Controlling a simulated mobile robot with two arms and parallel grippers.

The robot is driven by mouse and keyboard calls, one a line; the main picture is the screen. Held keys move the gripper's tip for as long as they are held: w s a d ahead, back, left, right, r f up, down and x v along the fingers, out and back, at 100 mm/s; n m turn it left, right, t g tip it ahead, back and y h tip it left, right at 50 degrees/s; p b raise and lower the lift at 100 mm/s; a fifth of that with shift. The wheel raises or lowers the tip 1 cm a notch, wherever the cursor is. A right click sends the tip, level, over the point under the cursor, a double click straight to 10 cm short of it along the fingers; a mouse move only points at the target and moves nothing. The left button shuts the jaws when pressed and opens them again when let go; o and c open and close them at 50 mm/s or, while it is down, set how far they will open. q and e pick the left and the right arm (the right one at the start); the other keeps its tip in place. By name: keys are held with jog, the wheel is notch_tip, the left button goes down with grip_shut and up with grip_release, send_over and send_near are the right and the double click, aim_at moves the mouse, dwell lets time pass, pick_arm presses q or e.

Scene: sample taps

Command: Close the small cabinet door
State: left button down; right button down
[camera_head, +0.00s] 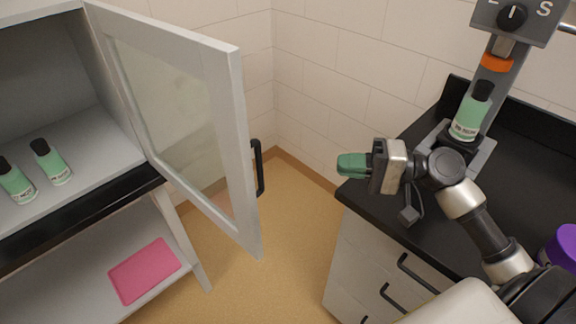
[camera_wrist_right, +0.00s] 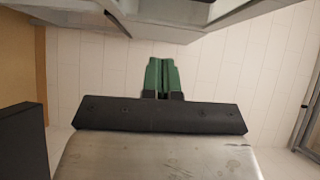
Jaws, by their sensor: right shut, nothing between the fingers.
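The small cabinet door (camera_head: 232,150) has a white frame, a glass pane and a black bar handle (camera_head: 257,168) near its free edge. It stands open, swung out from the cabinet (camera_head: 100,125) on the left of the head view. My right gripper (camera_head: 345,165) has green fingertips that are shut with nothing between them. It is to the right of the door handle, apart from it, near the corner of the black counter. Its green fingers also show in the right wrist view (camera_wrist_right: 161,75). My left gripper is not in view.
Green bottles (camera_head: 50,162) stand on the cabinet shelf, and a pink mat (camera_head: 145,270) lies on the lower shelf. The black counter (camera_head: 400,190) holds a tap stand with a green bottle (camera_head: 470,115) and a purple object (camera_head: 567,245). Open floor (camera_head: 290,230) lies between cabinet and counter.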

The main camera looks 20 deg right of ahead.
jog(key=w+a+p, duration=0.2)
jog(key=a+p, duration=0.1)
jog(key=a, duration=0.3)
jog(key=w+a+r+p, duration=0.1)
jog(key=w+a+p, duration=0.1)
jog(key=a, duration=0.4)
jog(key=shift+r+y+p, duration=0.25)
jog(key=shift+y+p, duration=0.05)
jog(key=shift+p, duration=0.2)
jog(key=shift+w, duration=0.1)
jog(key=shift+a, duration=0.15)
